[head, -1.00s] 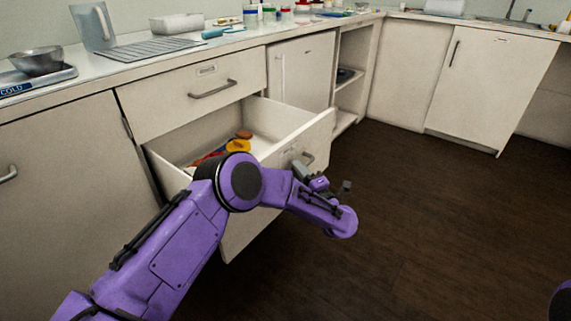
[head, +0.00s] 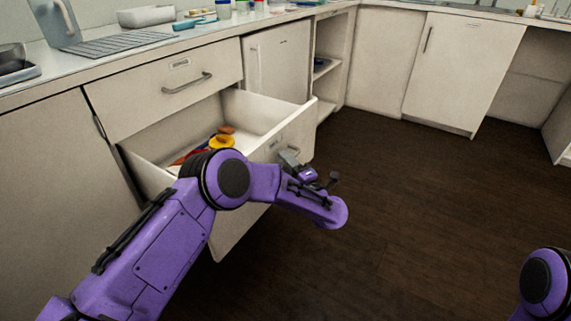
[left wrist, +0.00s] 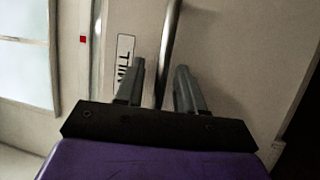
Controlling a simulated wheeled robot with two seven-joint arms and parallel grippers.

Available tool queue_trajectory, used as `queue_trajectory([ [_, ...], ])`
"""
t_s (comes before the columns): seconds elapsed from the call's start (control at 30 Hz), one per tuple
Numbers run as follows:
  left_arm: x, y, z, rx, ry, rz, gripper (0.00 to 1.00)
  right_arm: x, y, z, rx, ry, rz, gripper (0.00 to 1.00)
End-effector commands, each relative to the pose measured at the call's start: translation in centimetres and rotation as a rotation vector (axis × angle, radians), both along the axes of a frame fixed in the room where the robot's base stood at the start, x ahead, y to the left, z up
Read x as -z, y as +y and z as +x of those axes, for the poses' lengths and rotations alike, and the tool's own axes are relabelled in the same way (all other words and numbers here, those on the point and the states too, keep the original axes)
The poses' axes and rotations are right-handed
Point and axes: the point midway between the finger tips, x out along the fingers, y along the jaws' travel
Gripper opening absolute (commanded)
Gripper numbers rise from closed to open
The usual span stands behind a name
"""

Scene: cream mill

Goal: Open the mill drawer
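The mill drawer (head: 298,139) is pulled well out of the cabinet in the head view, with red and yellow items inside. In the left wrist view its front (left wrist: 225,45) carries a label reading MILL (left wrist: 125,62) beside a vertical-looking metal bar handle (left wrist: 172,30). My left gripper (left wrist: 160,68) has its two fingers apart, one on each side of the handle, with a gap visible; I cannot tell whether either finger touches it. In the head view my left gripper (head: 290,160) is at the drawer front, partly hidden by its own wrist. My right gripper is out of view.
A closed drawer (head: 165,92) sits above the open one. The counter (head: 105,72) holds a drying mat (head: 118,44), a jug (head: 57,22) and a white tub (head: 146,15). Dark floor (head: 410,210) is clear to the right. My right arm shows at the lower right.

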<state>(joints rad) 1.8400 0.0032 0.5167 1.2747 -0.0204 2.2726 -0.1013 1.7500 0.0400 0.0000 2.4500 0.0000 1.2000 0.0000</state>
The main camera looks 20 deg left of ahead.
Motion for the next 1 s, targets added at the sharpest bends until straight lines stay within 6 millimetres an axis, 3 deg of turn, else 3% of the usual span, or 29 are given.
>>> queue_trajectory([
  [0.17,0.2,-1.8,-1.1,0.006,0.002,0.001,0.38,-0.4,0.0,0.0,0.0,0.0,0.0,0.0],
  [0.4,1.2,-6.5,-4.2,0.006,0.0,0.002,0.38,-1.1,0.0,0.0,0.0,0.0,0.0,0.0],
  [0.53,1.6,-8.1,-5.3,0.004,-0.001,0.001,0.38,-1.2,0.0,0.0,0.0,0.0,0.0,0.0],
  [1.0,1.8,-8.6,-5.8,0.0,0.0,0.0,0.38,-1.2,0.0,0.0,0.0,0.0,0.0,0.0],
])
